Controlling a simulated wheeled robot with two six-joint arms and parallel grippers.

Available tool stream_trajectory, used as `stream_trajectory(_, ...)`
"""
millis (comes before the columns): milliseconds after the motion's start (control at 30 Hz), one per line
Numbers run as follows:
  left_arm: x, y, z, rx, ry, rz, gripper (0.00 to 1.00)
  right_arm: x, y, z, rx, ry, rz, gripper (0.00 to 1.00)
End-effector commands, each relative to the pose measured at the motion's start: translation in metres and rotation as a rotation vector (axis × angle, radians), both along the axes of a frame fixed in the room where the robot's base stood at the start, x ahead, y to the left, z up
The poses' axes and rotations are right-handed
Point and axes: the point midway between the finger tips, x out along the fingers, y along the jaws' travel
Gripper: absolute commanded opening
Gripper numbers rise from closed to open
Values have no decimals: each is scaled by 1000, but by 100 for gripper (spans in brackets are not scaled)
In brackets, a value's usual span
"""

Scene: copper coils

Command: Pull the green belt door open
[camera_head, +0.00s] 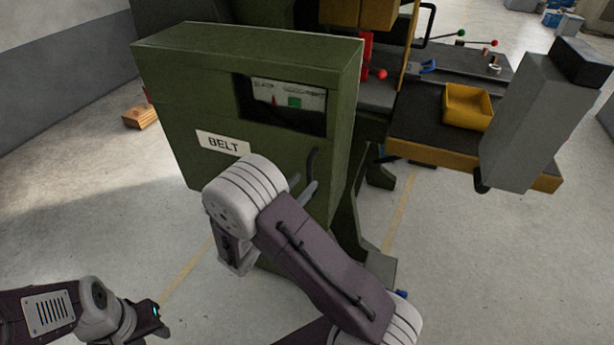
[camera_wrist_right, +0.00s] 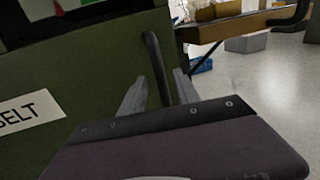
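The green belt door (camera_head: 180,110) is the front of a green cabinet and carries a white BELT label (camera_head: 223,143). It looks closed. A black bar handle (camera_head: 314,160) stands upright near its right edge; the handle also shows in the right wrist view (camera_wrist_right: 156,62). My right gripper (camera_head: 302,187) is at the handle's lower part. In the right wrist view its two grey fingers (camera_wrist_right: 160,90) stand apart, one on each side of the handle, with visible gaps. My left gripper (camera_head: 160,318) is low at the left, away from the door; its fingers are unclear.
A window (camera_head: 285,103) with a gauge and green and red marks is set in the cabinet. To the right are a machine bench with a yellow bin (camera_head: 467,106) and a grey box-shaped panel (camera_head: 535,120). A wooden block (camera_head: 141,116) lies on the floor at left. The front floor is clear.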

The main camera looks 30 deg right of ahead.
Motion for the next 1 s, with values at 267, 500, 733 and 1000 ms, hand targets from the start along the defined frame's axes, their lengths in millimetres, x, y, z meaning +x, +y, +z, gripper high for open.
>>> stream_trajectory(267, 0, 0, 2, 0, 0, 0, 36, 17, -31, 0, 0, 0, -2, 38)
stream_trajectory(500, 0, 0, 2, 0, 0, 0, 36, 18, -32, 0, 1, 0, 0, 38)
stream_trajectory(733, 0, 0, 2, 0, 0, 0, 36, 18, -32, 0, 1, 0, 0, 0)
stream_trajectory(1000, 0, 0, 2, 0, 0, 0, 36, 17, -32, 0, 0, -1, 0, 0)
